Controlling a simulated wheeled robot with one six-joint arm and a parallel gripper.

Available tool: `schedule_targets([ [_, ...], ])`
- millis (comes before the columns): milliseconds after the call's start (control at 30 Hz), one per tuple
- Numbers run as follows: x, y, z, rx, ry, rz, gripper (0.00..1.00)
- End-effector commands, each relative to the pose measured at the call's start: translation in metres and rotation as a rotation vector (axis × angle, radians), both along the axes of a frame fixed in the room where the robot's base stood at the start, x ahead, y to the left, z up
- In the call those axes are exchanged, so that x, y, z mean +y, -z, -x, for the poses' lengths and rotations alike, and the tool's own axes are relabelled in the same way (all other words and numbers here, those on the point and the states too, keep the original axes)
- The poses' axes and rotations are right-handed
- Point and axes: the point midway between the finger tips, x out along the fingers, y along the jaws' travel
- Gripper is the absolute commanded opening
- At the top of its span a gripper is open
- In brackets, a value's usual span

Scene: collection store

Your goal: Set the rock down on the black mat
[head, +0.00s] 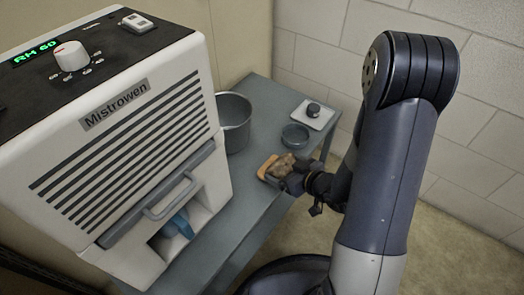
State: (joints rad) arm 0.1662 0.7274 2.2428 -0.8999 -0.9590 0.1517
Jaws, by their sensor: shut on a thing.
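The rock (281,162) is a small brown, rough lump near the right edge of the grey table. My gripper (290,176) reaches it from the right and is shut on it; the dark fingers hide part of its right side. An orange-brown item (265,169) shows just left of and under the rock. I cannot tell whether the rock touches it. I cannot make out a black mat in this view.
The grey table (259,114) also holds a grey bucket (233,113), a round blue-grey dish (295,136) and a white square plate (322,118) with a dark knob-like piece. A large white Mistrowen machine (140,130) stands at left. Block walls close the back.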

Motion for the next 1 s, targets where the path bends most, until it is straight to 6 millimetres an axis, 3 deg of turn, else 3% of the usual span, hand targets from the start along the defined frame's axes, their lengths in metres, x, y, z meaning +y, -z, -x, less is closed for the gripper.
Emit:
schedule_targets([
  [500, 0.069, -0.001, -0.090, -0.007, -0.002, -0.003, 0.41],
  [767, 0.077, 0.002, -0.101, -0.003, 0.001, -0.003, 0.41],
  [1000, 0.077, 0.030, -0.100, -0.002, 0.002, -0.003, 0.41],
])
